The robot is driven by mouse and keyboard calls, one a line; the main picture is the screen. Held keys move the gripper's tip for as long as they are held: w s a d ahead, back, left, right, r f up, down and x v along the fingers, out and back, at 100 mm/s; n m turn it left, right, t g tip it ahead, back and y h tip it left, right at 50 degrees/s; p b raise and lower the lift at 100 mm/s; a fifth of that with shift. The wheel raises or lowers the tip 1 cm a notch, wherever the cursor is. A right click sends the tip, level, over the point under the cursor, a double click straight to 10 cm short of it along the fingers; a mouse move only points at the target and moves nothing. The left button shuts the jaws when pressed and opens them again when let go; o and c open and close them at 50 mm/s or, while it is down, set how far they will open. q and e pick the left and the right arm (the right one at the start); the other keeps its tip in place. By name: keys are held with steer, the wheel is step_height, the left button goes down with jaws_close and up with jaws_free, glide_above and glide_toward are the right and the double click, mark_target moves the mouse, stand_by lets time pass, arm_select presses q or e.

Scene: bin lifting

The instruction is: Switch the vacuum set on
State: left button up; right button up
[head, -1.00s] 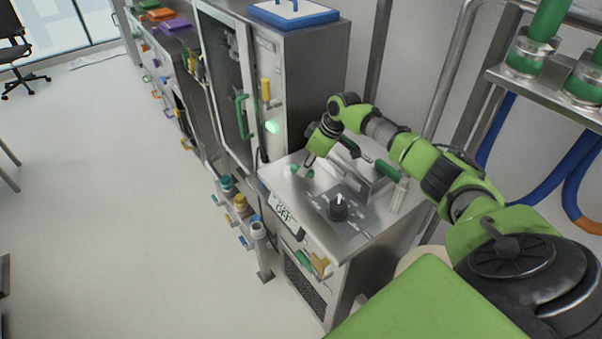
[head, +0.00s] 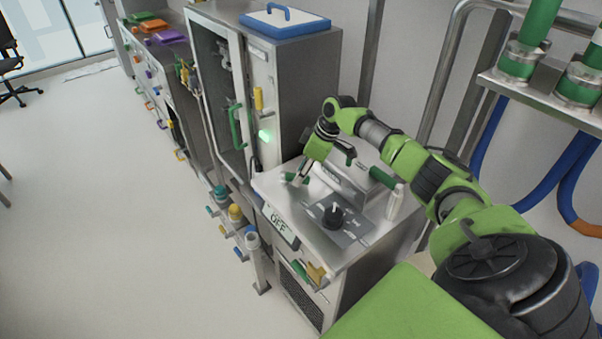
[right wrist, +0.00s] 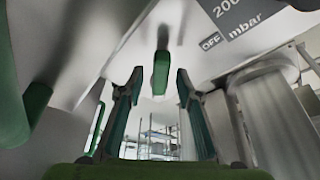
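In the head view my right gripper (head: 298,181) is low over the unit's top left, beside green parts. My left gripper is out of view.
A tall cabinet (head: 292,95) with a lit green lamp (head: 265,136) stands behind the unit. A green-handled part (head: 383,178) and a clear bottle-like piece (head: 395,202) are at its right. Pipes and blue hoses (head: 540,180) are far right.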

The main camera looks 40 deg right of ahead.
steer(key=shift+r, duration=0.1)
steer(key=v, duration=1.1)
steer(key=shift+r, duration=0.4)
steer(key=shift+s+d, duration=0.1)
